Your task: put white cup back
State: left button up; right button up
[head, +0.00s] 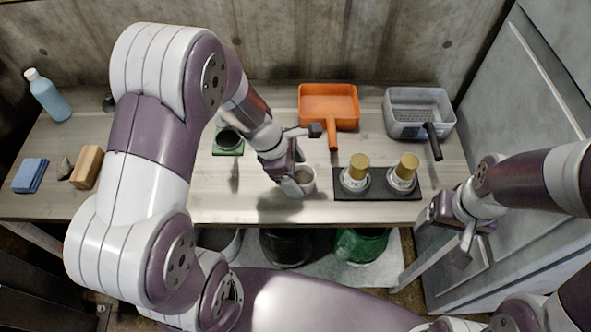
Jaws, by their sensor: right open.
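The small white cup (306,179) is near the front middle of the table, partly hidden by my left gripper. My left gripper (303,160) is right at the cup, with its lower finger overlapping the cup's left side. Whether its fingers grip the cup or only stand beside it cannot be told, nor whether the cup touches the table. My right gripper (445,236) is open and empty, off the table's front right corner.
A black tray (378,196) with two gold-topped containers stands right of the cup. Behind are an orange scoop (328,104) and a grey basket (420,113). A dark cup on a green mat (228,153), brown block (87,167), blue sponges (30,176) and bottle (48,97) are left.

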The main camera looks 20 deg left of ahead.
pick_arm(q)
jog(key=shift+r, duration=0.2)
jog(key=p+v, duration=0.3)
jog(key=v, duration=0.9)
jog(key=s+a+r+m+y+p, duration=0.1)
jog(key=s+m+y, duration=0.3)
jog(key=m, duration=1.6)
jog(key=s+p, duration=0.1)
jog(key=s, duration=0.2)
jog(key=shift+a+m, duration=0.15)
jog(key=shift+m, duration=0.15)
jog(key=shift+w+r, duration=0.1)
